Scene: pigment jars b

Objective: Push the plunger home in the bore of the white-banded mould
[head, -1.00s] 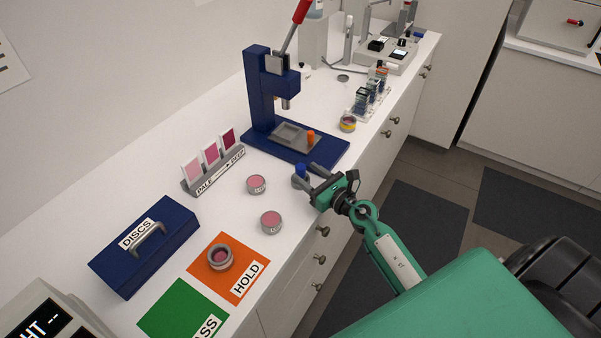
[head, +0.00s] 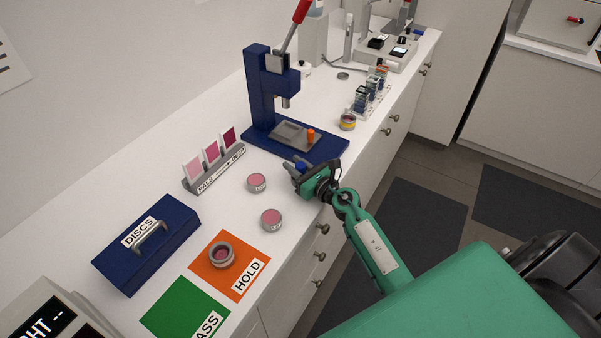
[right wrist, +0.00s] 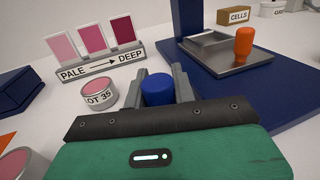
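The blue knob of the plunger (right wrist: 157,92) sits between the two fingers of my right gripper (right wrist: 158,82) in the right wrist view. The fingers are against it on both sides with no gap that I can see. In the head view my right gripper (head: 297,169) is at the counter's front edge, just in front of the blue press, with the blue knob (head: 301,167) partly showing. What lies under the knob is hidden by the gripper, and I can make out no white band. My left gripper is out of view.
The blue press (head: 262,105) has an orange peg (head: 311,135) on its tray. Two pink jars (head: 257,183) (head: 271,219) stand left of the gripper. A yellow-banded round piece (head: 347,122) stands right of the press.

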